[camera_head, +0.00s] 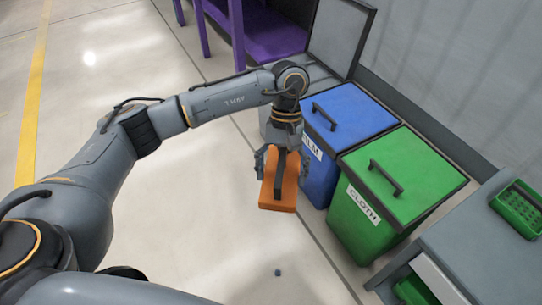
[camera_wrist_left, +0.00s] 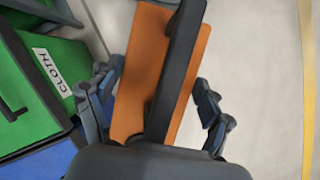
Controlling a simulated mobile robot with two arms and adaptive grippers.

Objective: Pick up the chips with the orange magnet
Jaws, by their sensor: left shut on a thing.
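The orange magnet (camera_head: 284,203) is a block with a black handle along its top. My left gripper (camera_head: 275,165) is shut on it and holds it in the air, in front of the blue and green bins. In the left wrist view the orange magnet (camera_wrist_left: 141,62) lies between the gripper's fingers (camera_wrist_left: 158,108), with the dark handle running along it. A small dark piece (camera_head: 278,272) lies on the floor, nearer to me than the magnet; it may be a chip, but it is too small to tell. My right gripper is not in view.
A blue bin (camera_head: 350,112) and a green bin (camera_head: 402,180) labelled CLOTH stand right of the magnet, lids shut. A grey table (camera_head: 470,240) with green trays (camera_head: 518,207) is at the lower right. A purple shelf (camera_head: 262,35) is at the back. The floor at left is clear.

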